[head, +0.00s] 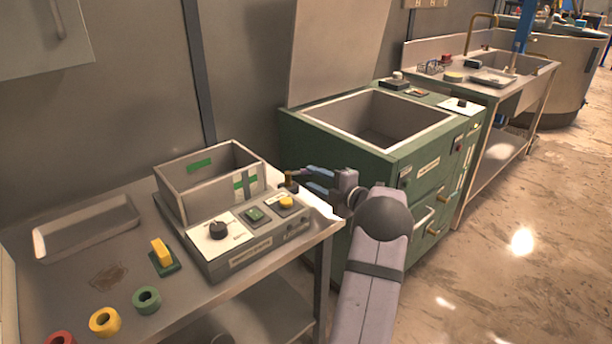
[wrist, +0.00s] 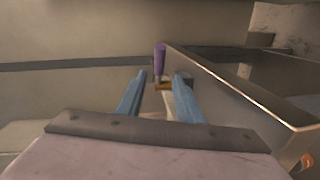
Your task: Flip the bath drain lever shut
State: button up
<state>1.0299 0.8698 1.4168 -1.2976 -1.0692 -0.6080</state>
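The drain lever shows in the wrist view as an upright purple handle (wrist: 160,58) on a small brass fitting (wrist: 163,86). In the head view the brass fitting (head: 289,178) sits at the right end of the grey open-topped bath (head: 185,198) on the table. My gripper (head: 301,179) reaches in from the right, close to that fitting. In the wrist view my gripper (wrist: 161,75) has its two blue fingers apart, with the lever appearing between and beyond the tips. I see no contact. The lever's lower part is partly hidden.
A control box (head: 245,233) with a black knob and yellow button stands in front of the bath. A green cabinet with an open basin (head: 340,152) is behind my arm. In the wrist view a long metal wall (wrist: 235,88) runs close beside the right finger.

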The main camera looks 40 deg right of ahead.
aim_at(303, 174)
jog(key=shift+w+f, duration=0.15)
jog(key=shift+w, duration=0.9)
jog(key=shift+w+f, duration=0.15)
jog(key=shift+w, duration=0.9)
jog(key=shift+f, duration=0.1)
grip_shut()
